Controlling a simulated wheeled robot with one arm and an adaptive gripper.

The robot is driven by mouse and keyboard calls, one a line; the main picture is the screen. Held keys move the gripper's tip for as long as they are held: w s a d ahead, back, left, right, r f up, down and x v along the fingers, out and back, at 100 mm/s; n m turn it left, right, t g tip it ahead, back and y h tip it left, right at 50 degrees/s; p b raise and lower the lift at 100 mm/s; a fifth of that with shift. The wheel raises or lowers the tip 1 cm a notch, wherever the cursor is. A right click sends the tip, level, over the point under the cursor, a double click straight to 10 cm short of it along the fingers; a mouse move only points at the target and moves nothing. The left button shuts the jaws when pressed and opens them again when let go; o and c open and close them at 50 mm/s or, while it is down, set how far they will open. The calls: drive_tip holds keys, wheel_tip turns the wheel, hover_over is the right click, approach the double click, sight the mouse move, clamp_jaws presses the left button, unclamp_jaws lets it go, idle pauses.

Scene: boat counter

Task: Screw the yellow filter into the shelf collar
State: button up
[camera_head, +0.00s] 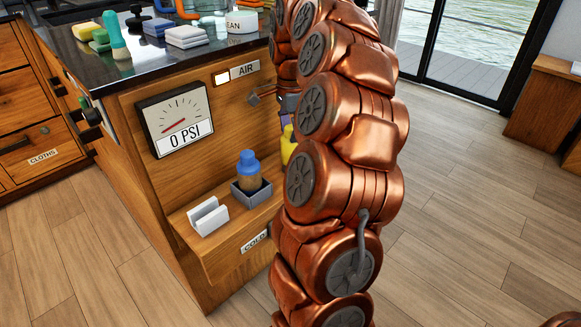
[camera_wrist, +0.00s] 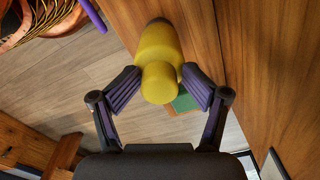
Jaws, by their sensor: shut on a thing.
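The yellow filter (camera_wrist: 158,50) is between the two purple-padded fingers of my gripper (camera_wrist: 160,85) in the wrist view. The fingers are shut on its sides, and a dark end shows at its far tip. In the head view only a small yellow part of the filter (camera_head: 287,150) shows beside my copper arm, which hides most of it and most of my gripper. The wooden shelf (camera_head: 222,250) juts from the counter's side, left of my arm. I cannot make out the collar clearly in either view.
On the shelf stand a blue-capped bottle (camera_head: 248,166) in a grey holder (camera_head: 252,196) and a white slotted holder (camera_head: 208,216). A gauge (camera_head: 175,115) reading 0 PSI, an AIR sign (camera_head: 244,70) and a small fitting (camera_head: 262,96) are on the panel. Open floor lies right.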

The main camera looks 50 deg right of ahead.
drive_tip(key=shift+s+f, duration=0.2)
drive_tip(key=shift+f, duration=0.15)
drive_tip(key=shift+f+m+b, duration=0.2)
drive_tip(key=shift+m+b, duration=0.1)
drive_tip(key=shift+b, duration=0.2)
drive_tip(key=shift+r+m+b, duration=0.1)
drive_tip(key=shift+m+b, duration=0.25)
drive_tip(key=shift+m, duration=0.15)
drive_tip(key=shift+o, duration=0.2)
drive_tip(key=shift+a+r, duration=0.1)
drive_tip(key=o, duration=1)
drive_tip(key=shift+o, duration=0.5)
drive_tip(key=shift+r, duration=0.15)
drive_tip(key=shift+w+r, duration=0.1)
